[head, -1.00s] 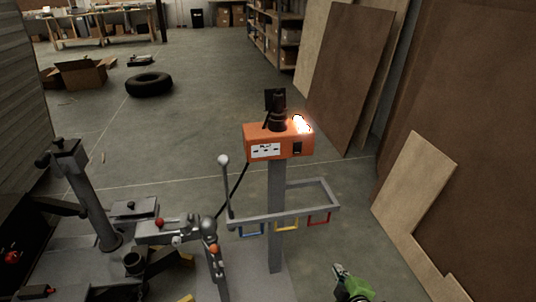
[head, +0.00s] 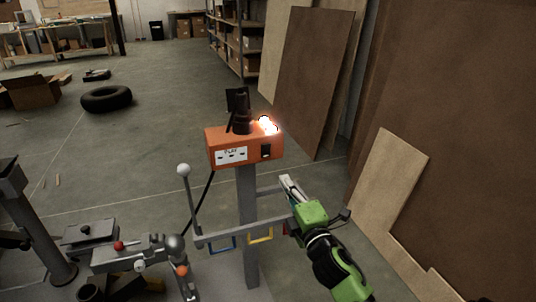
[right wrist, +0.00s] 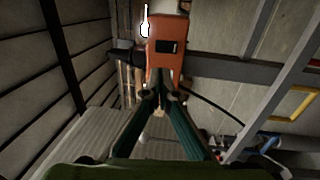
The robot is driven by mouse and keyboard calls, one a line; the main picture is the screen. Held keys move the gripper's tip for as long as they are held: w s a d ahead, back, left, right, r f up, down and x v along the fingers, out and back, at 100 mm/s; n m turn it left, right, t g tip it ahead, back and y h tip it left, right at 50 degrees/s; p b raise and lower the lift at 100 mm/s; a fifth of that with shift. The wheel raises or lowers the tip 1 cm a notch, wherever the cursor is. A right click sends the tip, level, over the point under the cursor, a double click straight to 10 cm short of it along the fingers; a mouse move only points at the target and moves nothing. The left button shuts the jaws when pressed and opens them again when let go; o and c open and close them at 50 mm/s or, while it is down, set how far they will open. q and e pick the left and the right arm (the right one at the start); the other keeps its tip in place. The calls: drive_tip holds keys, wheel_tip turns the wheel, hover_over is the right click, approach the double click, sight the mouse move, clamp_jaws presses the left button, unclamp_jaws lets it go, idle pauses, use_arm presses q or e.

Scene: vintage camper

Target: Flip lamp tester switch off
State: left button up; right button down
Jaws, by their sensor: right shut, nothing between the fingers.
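The lamp tester is an orange box (head: 218,138) on a grey post, with a glowing lamp (head: 267,125) on top. A black switch (head: 266,151) sits on its front at the right; it also shows in the right wrist view (right wrist: 168,46). I cannot tell the switch's position, but the lamp is lit. My right gripper (head: 286,180), with a green body, is below and to the right of the box, apart from it. Its fingers (right wrist: 160,103) are shut and empty, pointing toward the box. My left gripper is not in view.
A grey frame (head: 222,233) with coloured hooks is fixed to the post beside my right gripper. A lever with a white ball (head: 184,170) stands to the left. Wooden panels (head: 313,75) lean on the right. Open floor lies behind the tester.

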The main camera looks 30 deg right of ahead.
approach(266, 147)
drive_tip(key=w, duration=0.3)
drive_tip(key=x, duration=0.3)
drive_tip(key=shift+w+d+r, duration=0.1)
drive_tip(key=shift+w+d, duration=0.15)
drive_tip(key=shift+d, duration=0.25)
drive_tip(key=shift+w, duration=0.15)
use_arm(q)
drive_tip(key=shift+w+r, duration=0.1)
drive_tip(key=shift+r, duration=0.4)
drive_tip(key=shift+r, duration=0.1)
use_arm(e)
drive_tip(key=shift+w+r, duration=0.1)
drive_tip(key=shift+w, duration=0.05)
